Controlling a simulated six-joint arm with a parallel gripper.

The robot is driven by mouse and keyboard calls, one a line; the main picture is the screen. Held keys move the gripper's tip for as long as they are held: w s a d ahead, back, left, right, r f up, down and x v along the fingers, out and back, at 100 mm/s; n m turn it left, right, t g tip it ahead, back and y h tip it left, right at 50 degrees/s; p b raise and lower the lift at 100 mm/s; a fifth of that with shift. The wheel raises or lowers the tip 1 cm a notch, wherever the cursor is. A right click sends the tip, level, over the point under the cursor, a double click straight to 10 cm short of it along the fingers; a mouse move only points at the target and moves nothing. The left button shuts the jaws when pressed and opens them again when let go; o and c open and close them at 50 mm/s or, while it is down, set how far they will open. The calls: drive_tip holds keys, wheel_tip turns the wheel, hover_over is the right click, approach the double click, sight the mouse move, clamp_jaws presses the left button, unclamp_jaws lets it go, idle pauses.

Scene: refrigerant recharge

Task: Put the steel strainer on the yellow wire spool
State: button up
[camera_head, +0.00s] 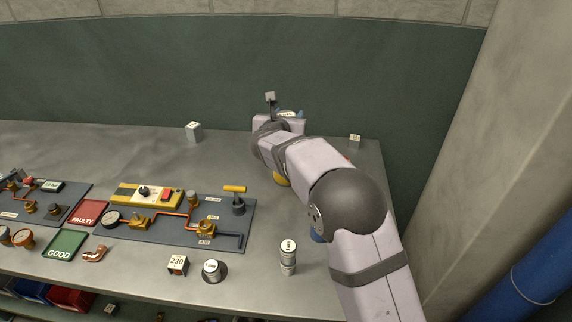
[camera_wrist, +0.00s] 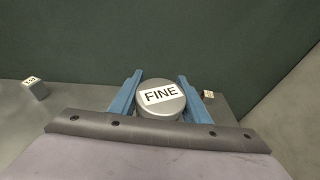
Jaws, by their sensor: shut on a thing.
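A round grey metal piece with a white FINE label (camera_wrist: 160,96), which looks like the steel strainer, sits between the two blue fingers of my gripper (camera_wrist: 160,77). My gripper is shut on it. In the head view the gripper is at the back right of the bench, mostly behind my wrist, and only a sliver of the strainer's pale top (camera_head: 287,113) shows. A yellow rounded thing (camera_head: 281,179), likely the yellow wire spool, shows beneath my arm; most of it is hidden. The wrist view does not show it.
A grey labelled block (camera_head: 193,132) stands back left and a smaller one (camera_head: 355,141) back right. A dark panel (camera_head: 170,239) with pipes and gauges lies left. A stacked cylinder (camera_head: 288,258) and a knob (camera_head: 213,271) stand in front. A blue thing (camera_head: 317,236) is partly under my arm.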

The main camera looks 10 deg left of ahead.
drive_tip(key=shift+a+f+p, duration=0.2)
drive_tip(key=shift+f+p, duration=0.25)
drive_tip(key=shift+f, duration=4.6)
drive_tip(key=shift+f, duration=0.15)
drive_tip(key=o, duration=1.2)
drive_tip(key=d+b+v, duration=0.1)
drive_tip(key=b+v, duration=0.2)
drive_tip(key=v, duration=0.9)
drive_tip(key=shift+a, duration=0.3)
